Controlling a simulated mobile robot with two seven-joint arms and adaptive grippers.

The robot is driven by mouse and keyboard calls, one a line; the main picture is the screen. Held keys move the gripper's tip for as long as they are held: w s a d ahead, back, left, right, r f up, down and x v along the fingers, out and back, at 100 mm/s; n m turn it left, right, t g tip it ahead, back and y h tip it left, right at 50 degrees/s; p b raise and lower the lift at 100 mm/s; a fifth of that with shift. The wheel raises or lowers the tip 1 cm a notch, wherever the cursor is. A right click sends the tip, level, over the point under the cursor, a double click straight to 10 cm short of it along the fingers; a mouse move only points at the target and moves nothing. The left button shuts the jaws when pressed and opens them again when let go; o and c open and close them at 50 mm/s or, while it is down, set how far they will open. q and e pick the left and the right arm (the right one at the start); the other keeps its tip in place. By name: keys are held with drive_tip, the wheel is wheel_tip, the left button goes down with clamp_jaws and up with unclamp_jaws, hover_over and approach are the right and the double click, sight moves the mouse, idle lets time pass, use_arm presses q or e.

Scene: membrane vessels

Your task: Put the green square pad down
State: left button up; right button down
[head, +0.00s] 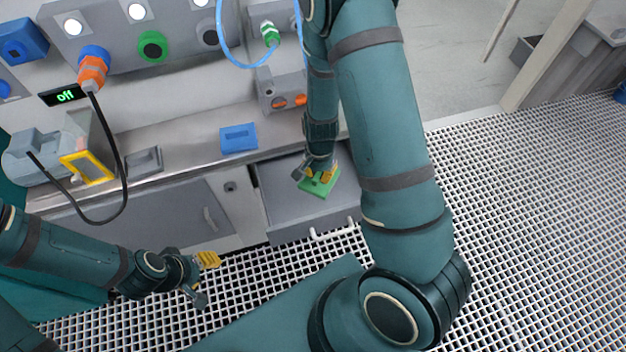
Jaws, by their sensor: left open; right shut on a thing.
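The green square pad (319,184) is at the middle of the head view, over the grey open drawer (290,211) below the bench. My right gripper (321,173) reaches down from above and is shut on the pad. I cannot tell whether the pad touches the drawer floor. My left gripper (205,278) is open and empty, low at the left, over the floor grating and apart from the bench.
A blue square pad (238,138) lies on the grey bench top (190,148). A grey device with a yellow-framed panel (88,167) and a black cable stands at the left. White drawer handle (332,232) faces me. Grating floor (540,210) at the right is clear.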

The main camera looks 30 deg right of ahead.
wheel_tip(320, 180, down, 10)
drive_tip(key=shift+r+b, duration=0.1)
drive_tip(key=shift+b, duration=1.05)
drive_tip(key=w, duration=0.2)
drive_tip(key=w+d+f+b, duration=0.1)
drive_tip(key=w, duration=0.1)
drive_tip(key=shift+f, duration=0.1)
drive_tip(key=shift+f, duration=0.1)
drive_tip(key=shift+f, duration=0.1)
drive_tip(key=c, duration=1.1)
unclamp_jaws()
